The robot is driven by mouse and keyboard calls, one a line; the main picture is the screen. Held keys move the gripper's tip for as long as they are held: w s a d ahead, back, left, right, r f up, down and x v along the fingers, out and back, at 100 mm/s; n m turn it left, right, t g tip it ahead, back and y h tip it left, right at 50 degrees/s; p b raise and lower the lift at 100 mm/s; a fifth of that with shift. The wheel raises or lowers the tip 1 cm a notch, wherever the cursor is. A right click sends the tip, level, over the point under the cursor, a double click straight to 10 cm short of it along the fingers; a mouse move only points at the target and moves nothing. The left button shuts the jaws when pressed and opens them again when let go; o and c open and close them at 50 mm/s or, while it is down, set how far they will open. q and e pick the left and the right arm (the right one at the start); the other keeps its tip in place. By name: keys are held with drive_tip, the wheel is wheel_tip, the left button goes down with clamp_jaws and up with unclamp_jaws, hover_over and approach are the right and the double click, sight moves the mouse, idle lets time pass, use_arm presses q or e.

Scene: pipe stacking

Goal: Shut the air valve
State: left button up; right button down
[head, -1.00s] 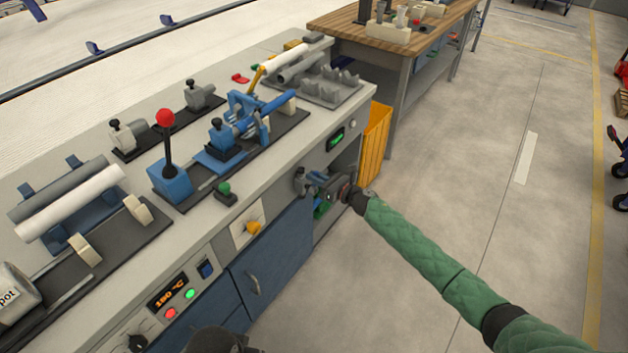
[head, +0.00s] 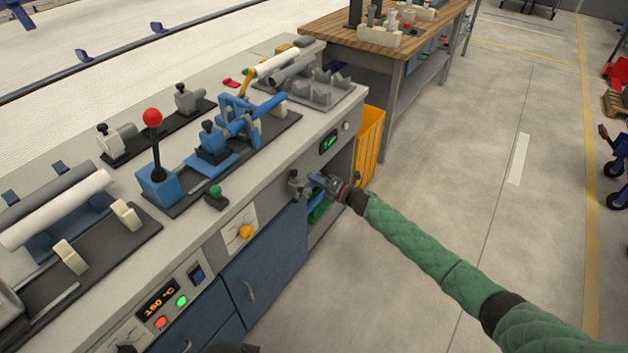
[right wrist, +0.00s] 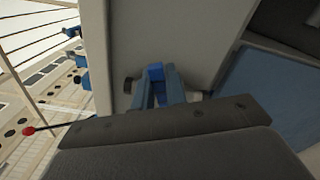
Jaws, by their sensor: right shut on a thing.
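My right gripper (head: 322,182) comes in from the right on a green-sleeved arm. It is at the front face of the bench, beside the open shelf. In the right wrist view the gripper (right wrist: 157,82) has its two blue-grey fingers closed on a small blue lever (right wrist: 156,71), which I take to be the air valve's handle. A dark round end (right wrist: 130,86) of the fitting shows left of the fingers. In the head view a grey valve fitting (head: 297,184) sticks out of the bench front just left of the gripper. The fingers hide most of the lever.
The bench top carries a blue clamp fixture (head: 235,130), a red-knobbed lever (head: 152,118) and white pipes (head: 60,208). A yellow bin (head: 369,140) stands behind the gripper.

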use_arm(q)
drive_tip(key=shift+w+d, duration=0.15)
drive_tip(key=shift+d, duration=0.1)
use_arm(e)
drive_tip(key=m, duration=0.1)
drive_tip(key=f+m, duration=0.1)
drive_tip(key=m, duration=0.1)
drive_tip(key=f+m, duration=0.1)
drive_tip(key=m, duration=0.1)
drive_tip(key=shift+w+d+f, duration=0.15)
drive_tip(key=shift+w+d, duration=0.05)
drive_tip(key=shift+w, duration=0.05)
use_arm(q)
drive_tip(key=shift+a+f, duration=0.1)
drive_tip(key=shift+a, duration=0.05)
use_arm(e)
drive_tip(key=c, duration=1.4)
unclamp_jaws()
drive_tip(key=shift+f, duration=0.1)
drive_tip(key=shift+c, duration=0.2)
use_arm(q)
drive_tip(key=shift+d, duration=0.3)
